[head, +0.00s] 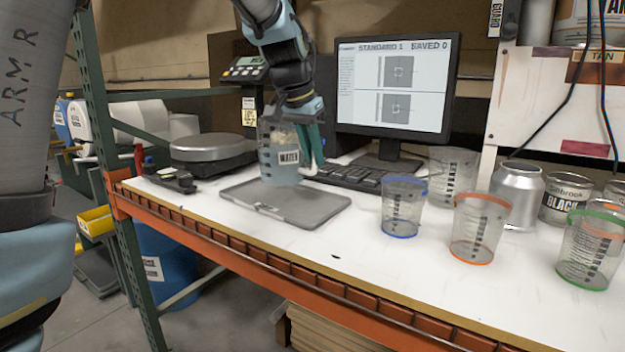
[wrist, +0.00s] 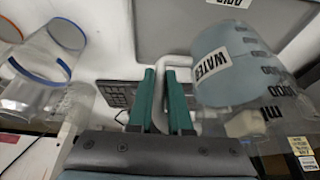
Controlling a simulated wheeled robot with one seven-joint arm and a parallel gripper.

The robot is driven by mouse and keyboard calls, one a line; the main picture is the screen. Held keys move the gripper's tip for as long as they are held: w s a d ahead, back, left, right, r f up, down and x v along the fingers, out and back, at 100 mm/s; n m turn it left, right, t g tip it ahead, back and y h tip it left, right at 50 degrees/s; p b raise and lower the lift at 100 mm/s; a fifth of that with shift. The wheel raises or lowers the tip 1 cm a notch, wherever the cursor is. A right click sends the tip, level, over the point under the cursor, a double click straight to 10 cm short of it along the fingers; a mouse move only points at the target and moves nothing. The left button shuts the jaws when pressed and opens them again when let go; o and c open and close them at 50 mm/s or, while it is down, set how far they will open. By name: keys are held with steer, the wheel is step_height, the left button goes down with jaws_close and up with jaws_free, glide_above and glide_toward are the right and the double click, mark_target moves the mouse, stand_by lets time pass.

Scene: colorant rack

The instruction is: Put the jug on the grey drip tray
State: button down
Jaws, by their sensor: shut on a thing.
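The jug (head: 276,171) is clear, holds bluish liquid and has a WATER label. It is upright over the back part of the grey drip tray (head: 312,211); I cannot tell whether its base touches. My gripper (head: 314,150) is shut on the jug's handle, on the jug's right side. In the wrist view my green fingers (wrist: 164,82) close around the pale handle, with the jug body (wrist: 232,78) to their right. The tray (wrist: 185,22) fills the top of that view, and its bare front part shows in the head view.
A keyboard (head: 345,178) and monitor (head: 391,95) stand behind the tray. A round-topped scale (head: 212,149) is at left. Blue-rimmed (head: 404,207) and orange-rimmed (head: 480,230) cups stand right of the tray. The bench's front edge (head: 270,262) is clear.

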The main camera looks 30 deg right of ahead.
mark_target(313, 174)
steer(key=shift+w+f, duration=0.15)
steer(key=shift+f, duration=2.15)
steer(key=shift+f, duration=0.15)
steer(key=c, duration=0.8)
jaws_free()
steer(key=shift+c, duration=0.2)
